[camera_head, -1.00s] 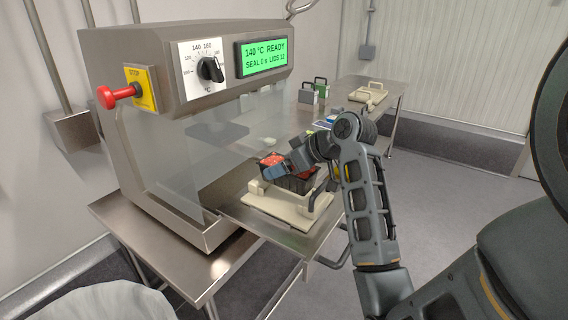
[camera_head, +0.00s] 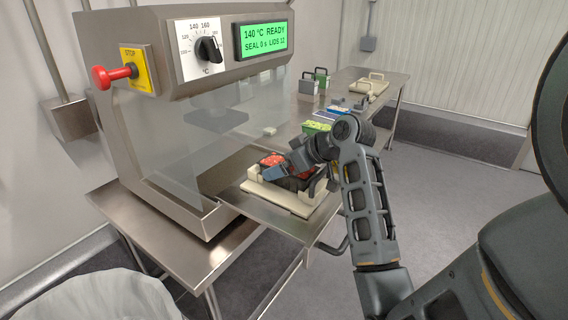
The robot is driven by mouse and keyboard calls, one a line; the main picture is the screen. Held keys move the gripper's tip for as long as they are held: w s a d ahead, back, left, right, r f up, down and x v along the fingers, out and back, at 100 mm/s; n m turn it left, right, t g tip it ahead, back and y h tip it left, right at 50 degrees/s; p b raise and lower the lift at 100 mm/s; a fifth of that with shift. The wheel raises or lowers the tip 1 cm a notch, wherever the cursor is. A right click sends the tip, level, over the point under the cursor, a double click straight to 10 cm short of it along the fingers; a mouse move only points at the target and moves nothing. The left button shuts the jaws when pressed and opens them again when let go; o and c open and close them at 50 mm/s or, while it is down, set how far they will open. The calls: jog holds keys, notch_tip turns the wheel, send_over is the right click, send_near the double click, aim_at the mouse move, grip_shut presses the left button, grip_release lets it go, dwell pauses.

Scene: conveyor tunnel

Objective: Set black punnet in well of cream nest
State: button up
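The black punnet (camera_head: 301,182), with red contents, is low over the cream nest (camera_head: 277,200), its lower part at or inside the nest's frame. I cannot tell whether it rests fully in the well. The nest lies on the steel shelf in front of the sealing machine, with an upright handle at its right side. My gripper (camera_head: 279,172) is at the punnet's near upper side and appears shut on it. My wrist hides the punnet's right part and some of the nest.
The sealing machine (camera_head: 180,130) stands at left with a red stop button (camera_head: 101,77) and a display reading 140 °C READY. Behind my wrist are a green pack (camera_head: 316,127) and a blue item. Another cream nest (camera_head: 368,88) and handled blocks (camera_head: 309,86) stand on the back table.

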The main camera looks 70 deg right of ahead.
jog(key=shift+o, duration=0.3)
jog(key=shift+v, duration=3.9)
